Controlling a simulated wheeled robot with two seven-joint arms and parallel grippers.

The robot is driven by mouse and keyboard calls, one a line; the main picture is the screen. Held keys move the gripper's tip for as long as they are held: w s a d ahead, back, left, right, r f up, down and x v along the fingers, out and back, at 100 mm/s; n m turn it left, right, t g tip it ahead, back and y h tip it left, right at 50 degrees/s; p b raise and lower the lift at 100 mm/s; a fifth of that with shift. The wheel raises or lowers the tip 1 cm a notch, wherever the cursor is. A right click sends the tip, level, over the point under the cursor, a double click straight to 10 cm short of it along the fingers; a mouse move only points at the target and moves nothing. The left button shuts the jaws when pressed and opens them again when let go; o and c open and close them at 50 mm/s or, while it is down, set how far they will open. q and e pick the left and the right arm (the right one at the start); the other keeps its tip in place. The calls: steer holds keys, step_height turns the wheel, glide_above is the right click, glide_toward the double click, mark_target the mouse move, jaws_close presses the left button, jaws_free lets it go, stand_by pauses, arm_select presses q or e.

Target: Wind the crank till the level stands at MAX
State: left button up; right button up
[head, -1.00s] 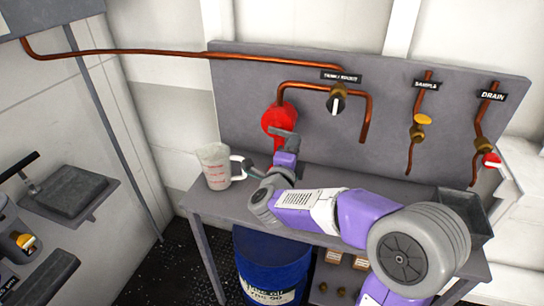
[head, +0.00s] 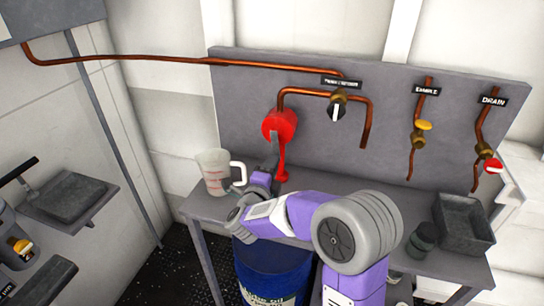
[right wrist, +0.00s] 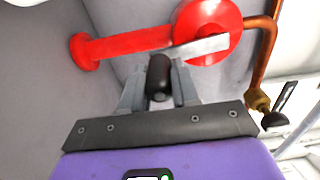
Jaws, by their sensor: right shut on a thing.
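A red hand pump (head: 280,124) is fixed to the grey back panel, with its red column reaching down to the bench. It also shows in the right wrist view (right wrist: 205,30). Its crank has a flat metal arm (right wrist: 203,47) and a black handle (right wrist: 158,75). My right gripper (right wrist: 160,85) is shut on the black handle, one finger on each side. In the head view my right gripper (head: 262,178) is partly hidden by its own arm. A clear measuring jug (head: 214,172) with red marks stands on the bench left of the pump; its level cannot be read. My left gripper is out of view.
A copper pipe with a black-knobbed valve (head: 337,107) runs above the pump. Sample (head: 421,126) and drain (head: 490,166) taps hang at the right. A grey tray (head: 487,222) and a dark round jar (head: 422,238) stand on the bench. A blue drum (head: 270,272) is below.

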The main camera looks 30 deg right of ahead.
steer(key=shift+w+a, duration=0.85)
steer(key=shift+w, duration=0.15)
steer(key=shift+f, duration=0.2)
stand_by(0.6)
